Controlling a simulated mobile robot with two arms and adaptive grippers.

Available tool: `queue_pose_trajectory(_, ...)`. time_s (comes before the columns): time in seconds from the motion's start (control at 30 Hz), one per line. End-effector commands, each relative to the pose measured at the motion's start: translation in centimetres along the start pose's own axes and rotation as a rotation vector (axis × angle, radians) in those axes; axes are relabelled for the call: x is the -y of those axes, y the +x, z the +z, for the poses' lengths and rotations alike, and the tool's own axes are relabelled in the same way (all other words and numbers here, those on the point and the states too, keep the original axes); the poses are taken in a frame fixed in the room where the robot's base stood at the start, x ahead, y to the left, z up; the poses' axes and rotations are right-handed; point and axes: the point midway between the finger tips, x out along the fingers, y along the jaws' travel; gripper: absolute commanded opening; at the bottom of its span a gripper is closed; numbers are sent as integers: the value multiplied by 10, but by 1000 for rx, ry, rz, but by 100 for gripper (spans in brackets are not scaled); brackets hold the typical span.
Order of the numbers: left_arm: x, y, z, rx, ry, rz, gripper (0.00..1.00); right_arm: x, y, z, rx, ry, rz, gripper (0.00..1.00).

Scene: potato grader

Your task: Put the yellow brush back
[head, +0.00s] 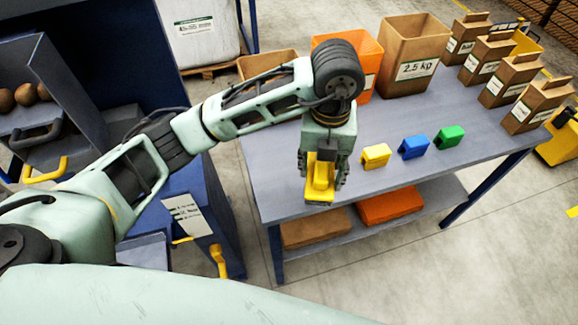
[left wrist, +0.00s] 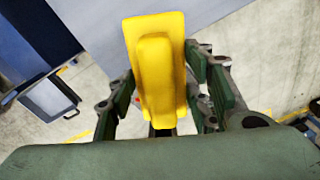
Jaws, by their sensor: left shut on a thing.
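The yellow brush (head: 319,178) is in my left gripper (head: 323,184), near the front left edge of the grey table. In the left wrist view the brush (left wrist: 158,70) sits between the two green-padded fingers of the left gripper (left wrist: 164,98), its long yellow body pointing away from the palm. The gripper is shut on it. A small yellow block (head: 376,156), perhaps a holder, stands on the table just right of the gripper, apart from the brush. My right gripper is not in view.
A blue block (head: 414,147) and a green block (head: 449,137) continue the row. Behind stand an orange bin (head: 358,54), a tall cardboard box (head: 411,50) marked 2.5 kg and several paper bags (head: 536,104). The table's (head: 480,165) front strip is clear.

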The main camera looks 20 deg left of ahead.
Motion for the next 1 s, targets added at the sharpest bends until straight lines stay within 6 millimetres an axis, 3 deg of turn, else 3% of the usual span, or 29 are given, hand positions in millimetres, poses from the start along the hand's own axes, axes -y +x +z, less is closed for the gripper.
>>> queue_pose_trajectory(0.23,-33,24,31,-4,-25,6,22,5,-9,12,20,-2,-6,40)
queue_pose_trajectory(0.5,-71,57,70,-2,-19,3,22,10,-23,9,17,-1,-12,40)
queue_pose_trajectory(0.73,-82,72,81,-2,-14,1,22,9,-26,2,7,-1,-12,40)
queue_pose_trajectory(1.0,-82,106,81,-1,-14,2,22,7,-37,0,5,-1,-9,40)
